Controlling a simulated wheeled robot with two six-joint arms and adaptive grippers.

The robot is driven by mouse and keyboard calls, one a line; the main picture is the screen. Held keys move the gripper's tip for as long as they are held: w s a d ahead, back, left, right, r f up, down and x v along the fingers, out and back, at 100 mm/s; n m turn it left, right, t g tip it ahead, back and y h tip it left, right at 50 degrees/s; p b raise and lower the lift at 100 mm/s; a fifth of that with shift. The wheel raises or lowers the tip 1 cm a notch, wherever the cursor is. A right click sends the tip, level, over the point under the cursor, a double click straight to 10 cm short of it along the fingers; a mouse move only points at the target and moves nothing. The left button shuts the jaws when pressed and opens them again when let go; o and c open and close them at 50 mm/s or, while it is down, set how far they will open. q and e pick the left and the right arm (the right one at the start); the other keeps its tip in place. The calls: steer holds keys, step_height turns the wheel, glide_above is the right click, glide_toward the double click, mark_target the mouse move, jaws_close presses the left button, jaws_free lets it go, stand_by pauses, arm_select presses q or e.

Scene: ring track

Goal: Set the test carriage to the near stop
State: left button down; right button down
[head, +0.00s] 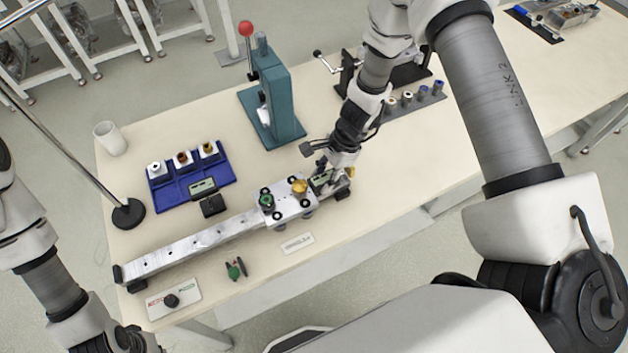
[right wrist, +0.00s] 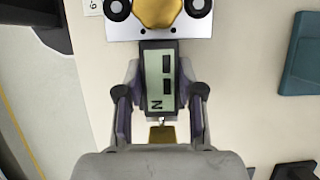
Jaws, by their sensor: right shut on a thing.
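The test carriage is a silver plate (head: 284,214) on a long metal rail (head: 185,248), close to the rail's right end. It bears a green knob (head: 266,200) and a gold knob (head: 299,186), the latter also at the top of the right wrist view (right wrist: 157,10). A gauge with a display marked N (right wrist: 159,78) adjoins the carriage. My right gripper (head: 325,176) is shut on this gauge, one finger on each side. Black end pieces sit at the rail's left end (head: 118,273) and right end (head: 343,194). My left gripper (head: 135,342) is partly visible, its fingers unclear.
A blue tray (head: 172,192) with several small parts, a black stand with a display (head: 212,204) and a teal press (head: 277,110) stand behind the rail. A knob panel (head: 174,300), a small green-and-red item (head: 235,270) and a label (head: 297,243) lie in front.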

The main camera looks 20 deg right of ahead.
steer(key=shift+d+f, duration=0.15)
steer(key=shift+d, duration=0.15)
steer(key=shift+a, duration=0.15)
steer(key=c, duration=0.9)
jaws_free()
steer(key=shift+c, duration=0.2)
steer(key=shift+o, duration=1.1)
steer(key=shift+d, duration=0.3)
